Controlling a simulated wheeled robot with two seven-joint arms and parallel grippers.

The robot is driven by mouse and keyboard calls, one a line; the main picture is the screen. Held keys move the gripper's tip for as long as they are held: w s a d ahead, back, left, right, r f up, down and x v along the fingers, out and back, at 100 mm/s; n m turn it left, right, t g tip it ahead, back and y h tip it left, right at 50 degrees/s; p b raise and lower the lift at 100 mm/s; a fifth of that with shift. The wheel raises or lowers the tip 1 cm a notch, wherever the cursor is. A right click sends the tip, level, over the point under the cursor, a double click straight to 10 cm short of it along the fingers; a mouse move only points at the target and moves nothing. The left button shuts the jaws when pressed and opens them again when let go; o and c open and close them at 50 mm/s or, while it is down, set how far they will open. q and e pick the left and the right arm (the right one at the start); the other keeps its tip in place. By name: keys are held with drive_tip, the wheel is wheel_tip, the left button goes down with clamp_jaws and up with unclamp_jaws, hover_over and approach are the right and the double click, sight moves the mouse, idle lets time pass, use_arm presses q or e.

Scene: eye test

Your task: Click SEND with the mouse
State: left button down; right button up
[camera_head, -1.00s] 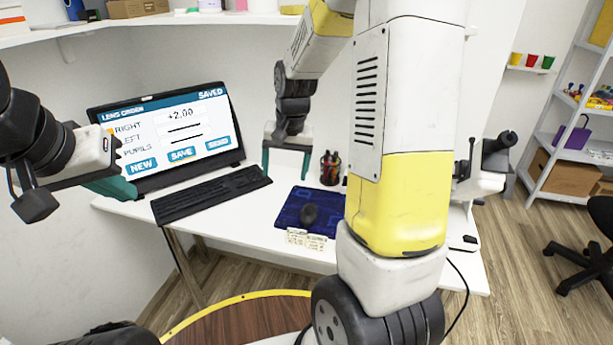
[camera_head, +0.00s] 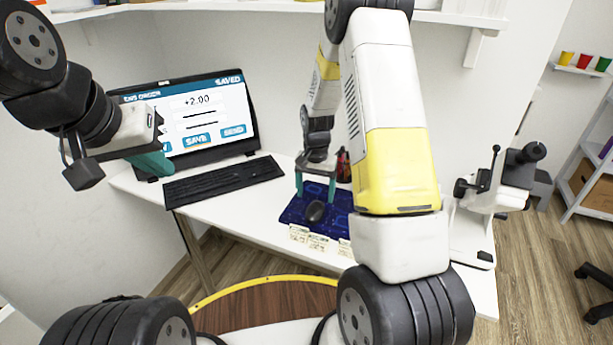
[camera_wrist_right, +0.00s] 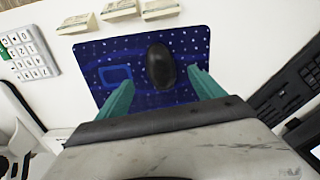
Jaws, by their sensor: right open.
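The black mouse (camera_head: 315,211) lies on the dark blue mouse pad (camera_head: 341,212) on the white desk. My right gripper (camera_head: 315,189) is open, pointing down just behind the mouse. In the right wrist view the mouse (camera_wrist_right: 160,66) lies between and ahead of the two teal fingers (camera_wrist_right: 163,88), with gaps on both sides. The screen (camera_head: 205,115) shows "SAVED", "+2.00" and the buttons SAVE and SEND (camera_head: 233,131). I see no cursor at this size. My left gripper (camera_head: 152,162) hangs before the screen's left part, hiding some of it; its opening is unclear.
The black keyboard (camera_head: 224,181) lies left of the pad. Pale cards (camera_head: 316,241) lie along the pad's front edge. A pen holder (camera_head: 343,166) stands behind the pad. A white optical device (camera_head: 488,205) stands at the right. A calculator (camera_wrist_right: 27,54) shows in the wrist view.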

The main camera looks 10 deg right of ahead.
sight(315, 209)
drive_tip(key=shift+f, duration=3.9)
